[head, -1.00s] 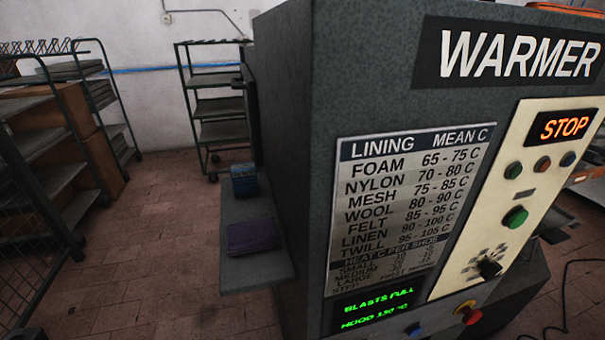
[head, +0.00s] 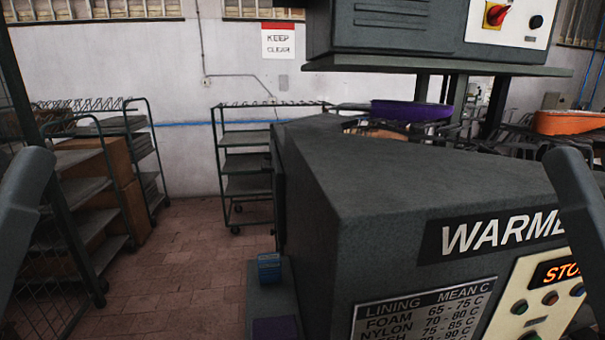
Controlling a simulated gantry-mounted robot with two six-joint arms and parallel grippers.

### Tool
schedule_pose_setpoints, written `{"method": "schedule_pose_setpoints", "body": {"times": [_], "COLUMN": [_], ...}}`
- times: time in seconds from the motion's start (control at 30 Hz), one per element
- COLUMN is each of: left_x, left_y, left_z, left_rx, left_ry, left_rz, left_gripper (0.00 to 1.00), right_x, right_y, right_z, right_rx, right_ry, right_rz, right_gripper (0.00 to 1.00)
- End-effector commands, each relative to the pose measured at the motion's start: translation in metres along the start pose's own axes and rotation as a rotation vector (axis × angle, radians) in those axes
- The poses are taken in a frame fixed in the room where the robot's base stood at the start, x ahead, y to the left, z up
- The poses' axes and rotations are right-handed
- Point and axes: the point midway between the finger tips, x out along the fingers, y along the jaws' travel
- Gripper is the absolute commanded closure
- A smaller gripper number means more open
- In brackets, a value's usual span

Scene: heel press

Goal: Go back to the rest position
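Parts of my two arms show as dark grey links at the left and right edges of the head view. Neither gripper's fingers are in the picture. The grey warmer machine (head: 400,190) fills the middle and right. A blue block (head: 269,267) and a purple block (head: 276,328) sit on the side shelf (head: 262,300) at the machine's left. The purple one is partly out of frame.
Wheeled racks (head: 245,165) stand at the back and left. Brown tiled floor (head: 180,265) lies clear between them and the machine. Behind the warmer are a raised grey control unit (head: 400,40), a purple item (head: 410,110) and an orange item (head: 570,122).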

Motion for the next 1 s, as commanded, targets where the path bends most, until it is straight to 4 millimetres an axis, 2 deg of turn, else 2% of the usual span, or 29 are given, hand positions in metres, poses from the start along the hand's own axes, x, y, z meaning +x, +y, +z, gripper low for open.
{"method": "schedule_pose_setpoints", "body": {"times": [0.03, 0.27, 0.7, 0.83, 1.0], "left_x": [0.025, 0.081, 0.238, 0.268, 0.279], "left_y": [0.000, 0.000, -0.001, -0.001, -0.001], "left_z": [-0.024, -0.077, -0.223, -0.250, -0.261], "left_rx": [0.000, 0.000, 0.000, 0.000, 0.000], "left_ry": [0.002, 0.005, 0.005, 0.005, 0.004], "left_rz": [0.000, 0.000, 0.000, 0.000, 0.000], "left_gripper": [0.66, 0.66, 0.66, 0.66, 0.66], "right_x": [0.025, 0.080, 0.235, 0.265, 0.276], "right_y": [-0.001, -0.001, -0.001, -0.001, -0.001], "right_z": [-0.028, -0.079, -0.226, -0.254, -0.264], "right_rx": [0.004, 0.005, 0.006, 0.006, 0.006], "right_ry": [0.014, 0.014, 0.014, 0.013, 0.013], "right_rz": [-0.004, -0.006, -0.007, -0.007, -0.007], "right_gripper": [0.54, 0.54, 0.54, 0.54, 0.54]}}
